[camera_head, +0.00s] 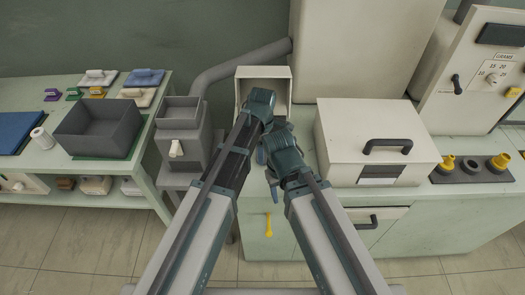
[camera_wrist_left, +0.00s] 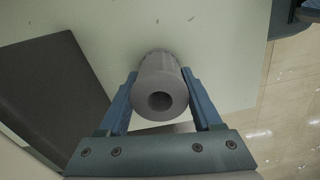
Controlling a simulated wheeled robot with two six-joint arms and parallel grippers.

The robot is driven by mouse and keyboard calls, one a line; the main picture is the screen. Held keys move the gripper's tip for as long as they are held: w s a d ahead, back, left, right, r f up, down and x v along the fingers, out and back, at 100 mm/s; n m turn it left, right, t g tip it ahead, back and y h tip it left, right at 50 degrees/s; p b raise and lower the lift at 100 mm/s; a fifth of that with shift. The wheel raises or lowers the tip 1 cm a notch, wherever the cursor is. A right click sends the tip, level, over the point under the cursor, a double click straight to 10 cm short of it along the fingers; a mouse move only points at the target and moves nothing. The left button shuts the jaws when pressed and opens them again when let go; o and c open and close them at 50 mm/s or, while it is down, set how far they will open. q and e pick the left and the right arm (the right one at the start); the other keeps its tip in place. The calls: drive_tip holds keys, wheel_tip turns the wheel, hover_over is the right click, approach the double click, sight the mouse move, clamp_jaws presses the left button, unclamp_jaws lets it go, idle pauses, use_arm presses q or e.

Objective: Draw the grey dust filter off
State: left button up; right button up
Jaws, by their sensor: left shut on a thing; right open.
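The grey dust filter (camera_wrist_left: 160,70) is a cylinder with a dark round hole in its near end, in the left wrist view. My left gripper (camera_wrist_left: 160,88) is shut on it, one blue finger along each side. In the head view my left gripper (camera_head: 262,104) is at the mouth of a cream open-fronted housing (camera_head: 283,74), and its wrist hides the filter. I cannot tell whether the filter's far end still touches anything. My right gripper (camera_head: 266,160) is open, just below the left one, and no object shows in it.
A cream box with a black handle (camera_head: 388,146) stands close on the right. A grey bin unit (camera_head: 183,145) and pipe (camera_head: 240,65) stand left of the housing. A side table holds a dark open tray (camera_head: 98,128). Yellow knobs (camera_head: 447,163) sit far right.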

use_arm(q)
drive_tip(key=c, duration=0.4)
drive_tip(key=shift+r+p, duration=3.5)
drive_tip(key=shift+p, duration=0.05)
